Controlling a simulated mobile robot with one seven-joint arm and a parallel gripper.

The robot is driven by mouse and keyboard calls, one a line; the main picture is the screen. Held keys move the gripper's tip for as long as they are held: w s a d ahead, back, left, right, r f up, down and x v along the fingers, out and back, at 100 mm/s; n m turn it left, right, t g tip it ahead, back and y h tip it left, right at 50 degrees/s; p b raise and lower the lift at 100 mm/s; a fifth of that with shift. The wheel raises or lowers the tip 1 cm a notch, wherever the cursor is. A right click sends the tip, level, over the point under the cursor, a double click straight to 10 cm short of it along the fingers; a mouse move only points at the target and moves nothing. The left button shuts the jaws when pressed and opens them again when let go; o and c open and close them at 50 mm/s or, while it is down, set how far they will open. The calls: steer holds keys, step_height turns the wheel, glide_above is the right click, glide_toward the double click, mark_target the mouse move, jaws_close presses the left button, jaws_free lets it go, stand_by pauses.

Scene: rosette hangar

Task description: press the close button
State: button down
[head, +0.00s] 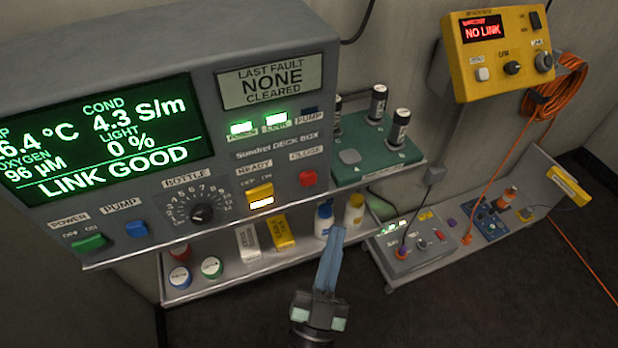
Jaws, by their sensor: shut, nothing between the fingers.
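The box screen reads LINK GOOD. A shelf below it holds several caps, two cartons and bottles (354,212). Right of the box is a green tray (372,150) with dark vials. A yellow unit (495,50) reads NO LINK. An orange cable hangs at right.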

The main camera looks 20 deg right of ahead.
steer(key=b, duration=0.3)
glide_toward(317, 175)
steer(key=shift+s+d+x, duration=0.15)
steer(key=shift+x, duration=1.05)
steer(key=shift+s+d+x, duration=0.15)
steer(key=shift+x, duration=1.1)
steer(key=shift+w+r, duration=0.1)
steer(key=shift+r, duration=0.05)
steer(key=shift+w, duration=0.35)
steer(key=shift+w, duration=0.45)
steer(key=shift+s, duration=0.15)
stand_by(0.4)
steer(key=shift+s+p, duration=0.3)
steer(key=shift+s, duration=0.45)
steer(key=shift+s, duration=0.1)
steer(key=s+p, duration=0.2)
steer(key=s, duration=0.2)
steer(key=shift+s+d, duration=0.1)
steer(key=shift+s, duration=0.3)
